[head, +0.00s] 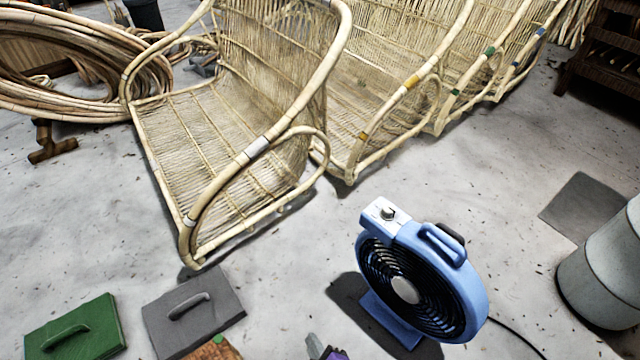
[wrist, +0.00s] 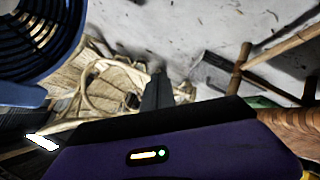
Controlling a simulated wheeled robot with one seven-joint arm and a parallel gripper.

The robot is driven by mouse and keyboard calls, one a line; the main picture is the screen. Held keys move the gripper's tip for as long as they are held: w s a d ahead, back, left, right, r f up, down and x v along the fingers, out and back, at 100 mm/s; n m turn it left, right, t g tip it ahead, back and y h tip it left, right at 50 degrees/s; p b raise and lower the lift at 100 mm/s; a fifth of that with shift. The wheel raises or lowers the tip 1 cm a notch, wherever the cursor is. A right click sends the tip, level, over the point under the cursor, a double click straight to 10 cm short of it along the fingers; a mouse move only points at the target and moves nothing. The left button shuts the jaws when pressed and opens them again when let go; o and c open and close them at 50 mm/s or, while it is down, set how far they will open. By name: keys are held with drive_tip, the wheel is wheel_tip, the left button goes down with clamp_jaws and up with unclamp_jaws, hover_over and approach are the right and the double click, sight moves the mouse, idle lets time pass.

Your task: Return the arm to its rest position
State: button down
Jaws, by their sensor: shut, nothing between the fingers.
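My gripper (wrist: 158,88) shows in the wrist view as dark fingers pressed together, sticking up from a purple body. It is shut and empty. In the head view only a small grey and purple piece of my gripper (head: 317,347) shows at the bottom edge, left of the blue fan (head: 470,285). The rest of my arm is out of sight. The fan (wrist: 78,22) also fills the upper left of the wrist view, close to my gripper.
A rattan chair (head: 225,150) stands ahead, with more rattan seats behind it. A rattan coil (head: 60,85) lies at the left. A green tool (head: 75,328) and a grey tool (head: 195,312) lie front left. A grey drum (head: 605,265) stands right. Floor between chair and fan is clear.

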drive_tip(key=s+d+r+m+t+h, duration=0.1)
drive_tip(key=s+d+r+m+t, duration=0.1)
drive_tip(key=s+d+r+m, duration=0.5)
drive_tip(key=s+d+r+m+t, duration=0.1)
drive_tip(key=s+d+r+t, duration=0.2)
drive_tip(key=r, duration=0.8)
drive_tip(key=s+d+r+m+t+h, duration=0.1)
drive_tip(key=s+d+r+m, duration=0.35)
drive_tip(key=d+r, duration=0.35)
drive_tip(key=s+d+r+g+h, duration=0.15)
drive_tip(key=s+d+r, duration=0.25)
drive_tip(key=s, duration=0.4)
wheel_tip(320, 180, up, 33)
drive_tip(key=p, duration=3.3)
drive_tip(key=shift+w+a, duration=0.2)
drive_tip(key=shift+s+m+h, duration=0.1)
drive_tip(key=shift+m+h, duration=0.15)
